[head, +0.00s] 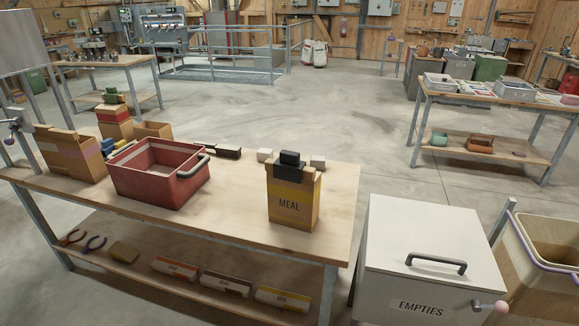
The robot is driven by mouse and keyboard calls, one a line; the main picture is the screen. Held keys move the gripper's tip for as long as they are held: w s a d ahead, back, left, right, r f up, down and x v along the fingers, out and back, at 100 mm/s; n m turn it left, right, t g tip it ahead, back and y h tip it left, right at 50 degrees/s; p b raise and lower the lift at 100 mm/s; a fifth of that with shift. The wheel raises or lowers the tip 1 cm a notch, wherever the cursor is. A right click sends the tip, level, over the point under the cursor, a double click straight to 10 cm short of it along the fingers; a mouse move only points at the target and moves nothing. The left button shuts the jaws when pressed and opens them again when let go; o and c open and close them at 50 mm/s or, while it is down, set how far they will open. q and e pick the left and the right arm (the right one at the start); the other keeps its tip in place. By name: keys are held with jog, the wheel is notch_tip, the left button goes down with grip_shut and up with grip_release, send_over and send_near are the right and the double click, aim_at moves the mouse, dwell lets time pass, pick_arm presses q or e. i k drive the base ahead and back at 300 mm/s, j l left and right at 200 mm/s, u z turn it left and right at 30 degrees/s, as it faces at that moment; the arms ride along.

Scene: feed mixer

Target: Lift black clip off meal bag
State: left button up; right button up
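A brown paper bag (291,206) with a yellow band and the word MEAL stands upright on the wooden table (235,225), toward its right end. A black clip (289,158) sits on the bag's top edge, with its block sticking up above the rim. Neither of my grippers is in the head view.
A red crate (150,190) with a grey handle stands left of the meal bag. Dark and pale blocks (222,150) lie behind. A white EMPTIES bin (428,245) with a closed lid stands right of the table. Bare tabletop lies between crate and bag.

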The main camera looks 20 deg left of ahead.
aim_at(288, 166)
jog(key=j+z, duration=0.1)
jog(key=z, duration=0.65)
jog(key=j+z, duration=0.4)
jog(key=k+j+z, duration=0.15)
jog(key=j+z, duration=0.25)
jog(key=j, duration=0.2)
